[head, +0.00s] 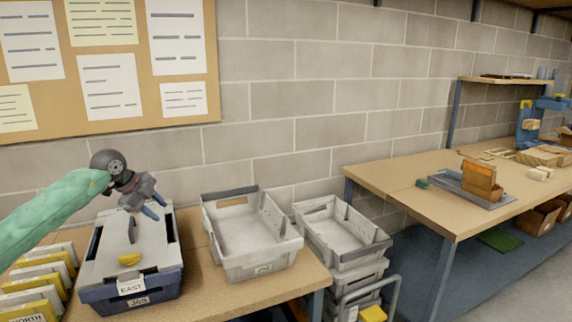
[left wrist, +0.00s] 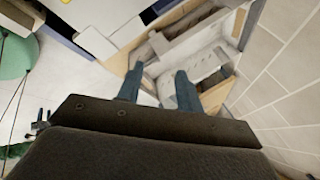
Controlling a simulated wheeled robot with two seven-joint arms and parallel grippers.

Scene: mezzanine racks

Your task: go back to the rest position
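My left arm, in a green sleeve, comes in from the left in the head view. A yellow piece (head: 130,259) shows on the tote's lid. Whether the gripper touches the lid is hard to tell, but it looks raised. My right gripper is in neither view.
An empty grey tote (head: 250,238) stands right of the lidded one. Stacked grey totes (head: 343,236) stand beyond it. Yellow-fronted folders (head: 38,283) stand at left. A wooden table (head: 400,190) is at right. A block wall with a notice board (head: 110,105) is behind.

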